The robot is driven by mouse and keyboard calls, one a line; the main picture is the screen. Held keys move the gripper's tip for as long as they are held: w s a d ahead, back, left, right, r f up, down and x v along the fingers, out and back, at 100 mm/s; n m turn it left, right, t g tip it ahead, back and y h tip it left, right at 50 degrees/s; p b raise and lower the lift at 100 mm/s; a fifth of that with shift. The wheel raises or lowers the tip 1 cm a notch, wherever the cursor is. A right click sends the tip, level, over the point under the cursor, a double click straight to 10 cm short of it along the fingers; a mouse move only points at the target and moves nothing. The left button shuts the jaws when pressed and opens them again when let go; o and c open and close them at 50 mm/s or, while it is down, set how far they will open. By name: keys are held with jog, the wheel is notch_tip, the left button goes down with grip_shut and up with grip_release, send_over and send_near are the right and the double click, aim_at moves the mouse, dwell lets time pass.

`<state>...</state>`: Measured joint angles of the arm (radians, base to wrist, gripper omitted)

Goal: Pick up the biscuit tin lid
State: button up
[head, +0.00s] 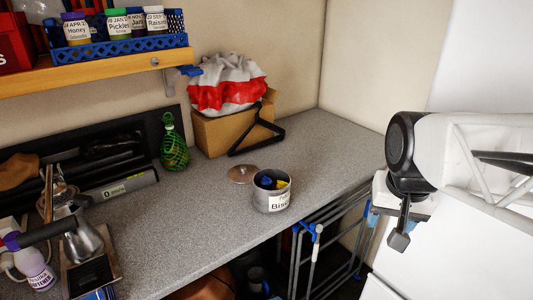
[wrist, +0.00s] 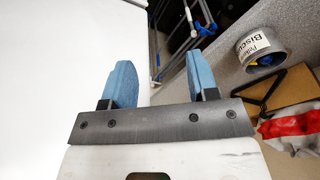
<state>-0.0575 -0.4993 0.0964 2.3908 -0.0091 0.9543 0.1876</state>
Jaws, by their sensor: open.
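The biscuit tin lid (head: 242,174) is a round, brownish metal disc with a small knob. It lies on the grey worktop just behind and left of the open biscuit tin (head: 272,199). The tin has a white label and holds blue and yellow things; it also shows in the wrist view (wrist: 257,50), where I cannot make out the lid. My gripper (head: 401,228) is well to the right of the lid, beyond the worktop's front edge. In the wrist view its two blue fingers (wrist: 161,65) are spread with nothing between them.
Behind the lid stand a cardboard box (head: 222,132) with red and white cloth, a black hanger (head: 257,131) and a green netted bottle (head: 174,148). A wooden shelf (head: 100,74) overhangs the left. A metal rack (head: 325,250) stands below the worktop.

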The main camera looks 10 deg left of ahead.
jog(key=w+a+r+m, duration=0.1)
jog(key=w+a, duration=0.2)
jog(key=w, duration=0.3)
jog(key=w+a+r+m, duration=0.1)
jog(key=w+a, duration=0.2)
jog(key=w, duration=0.4)
jog(key=m+g, duration=0.2)
jog(key=m, duration=0.3)
send_over(243, 167)
jog(key=f, duration=1.4)
jog(key=shift+s+d+f, duration=0.25)
jog(key=shift+f, duration=0.15)
jog(key=shift+w+a+f+m, duration=0.15)
jog(key=shift+a+f+m, duration=0.1)
jog(key=shift+a+m, duration=0.1)
jog(key=shift+f, duration=1.35)
jog(key=shift+d+f, duration=0.1)
jog(key=shift+f, duration=2.45)
